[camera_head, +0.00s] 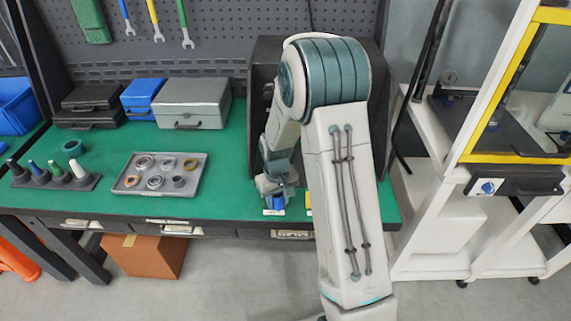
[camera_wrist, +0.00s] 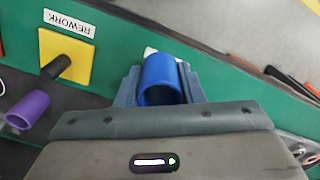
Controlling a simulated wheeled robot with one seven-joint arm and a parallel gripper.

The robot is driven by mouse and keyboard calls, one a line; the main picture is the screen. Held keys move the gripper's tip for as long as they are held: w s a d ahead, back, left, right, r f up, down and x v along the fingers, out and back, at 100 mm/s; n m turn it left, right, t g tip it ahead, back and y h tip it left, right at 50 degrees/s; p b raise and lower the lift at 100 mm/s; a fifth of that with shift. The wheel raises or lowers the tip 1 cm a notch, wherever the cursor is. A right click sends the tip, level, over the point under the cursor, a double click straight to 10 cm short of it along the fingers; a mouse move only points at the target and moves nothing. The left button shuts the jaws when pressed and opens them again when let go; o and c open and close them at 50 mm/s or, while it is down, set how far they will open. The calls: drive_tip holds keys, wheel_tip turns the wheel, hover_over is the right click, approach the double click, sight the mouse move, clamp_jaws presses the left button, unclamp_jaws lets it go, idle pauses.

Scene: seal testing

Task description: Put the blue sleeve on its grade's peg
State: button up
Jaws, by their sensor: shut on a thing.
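The blue sleeve (camera_wrist: 158,72) is a short, hollow tube held between the two fingers of my gripper (camera_wrist: 160,82), seen in the wrist view. In the head view my gripper (camera_head: 274,194) is low over the front edge of the green bench, with the blue sleeve (camera_head: 279,202) just visible in it. A dark peg (camera_wrist: 57,67) stands on a yellow plate marked REWORK (camera_wrist: 80,55), to the left in the wrist view. A white label (camera_wrist: 150,51) is partly hidden behind the sleeve. Whether a peg stands under the sleeve is hidden.
A purple sleeve (camera_wrist: 28,108) is at the left of the wrist view. A rack (camera_head: 52,183) with several upright coloured pieces and a grey tray (camera_head: 127,187) of rings are on the bench at left. Cases (camera_head: 190,104) stand behind. Bare bench lies between the tray and my arm.

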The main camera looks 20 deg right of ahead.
drive_tip(key=w+r+n, duration=0.4)
drive_tip(key=n, duration=0.1)
drive_tip(key=w+r+n, duration=0.1)
drive_tip(key=w+n, duration=0.1)
drive_tip(key=shift+d+r+n, duration=0.3)
drive_tip(key=shift+r+n, duration=0.1)
drive_tip(key=shift+f+b, duration=1.3)
drive_tip(key=shift+f, duration=0.7)
drive_tip(key=shift+f, duration=0.1)
drive_tip(key=shift+f+b, duration=0.85)
drive_tip(key=shift+f, duration=0.1)
drive_tip(key=shift+f, duration=0.15)
drive_tip(key=shift+f+b, duration=0.5)
drive_tip(key=shift+f+b, duration=0.7)
drive_tip(key=shift+f, duration=0.2)
idle(0.4)
drive_tip(key=o, duration=1.3)
drive_tip(key=shift+s, duration=0.1)
